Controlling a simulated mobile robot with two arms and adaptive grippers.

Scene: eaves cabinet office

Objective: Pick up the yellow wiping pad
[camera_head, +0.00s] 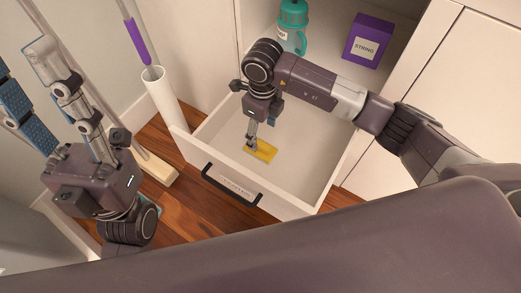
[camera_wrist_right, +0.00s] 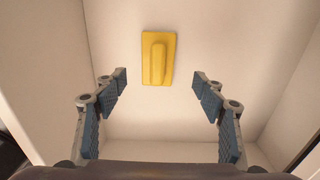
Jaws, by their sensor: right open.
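The yellow wiping pad (camera_head: 262,151) lies flat in the open white drawer (camera_head: 310,165). In the right wrist view the pad (camera_wrist_right: 158,58) shows a raised grip along its middle and lies beyond the fingertips. My right gripper (camera_head: 251,140) reaches down into the drawer above the pad and hides part of it. Its blue-padded fingers (camera_wrist_right: 160,88) are apart, with nothing between them. My left gripper (camera_head: 22,92) is at the left of the head view, away from the drawer, with its blue-padded fingers spread apart and nothing seen between them.
A teal bottle (camera_head: 292,25) and a purple box labelled STRING (camera_head: 368,41) stand on the cabinet shelf behind the drawer. A white tube (camera_head: 163,98) stands left of the drawer. The drawer front has a black handle (camera_head: 230,187). The drawer floor around the pad is bare.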

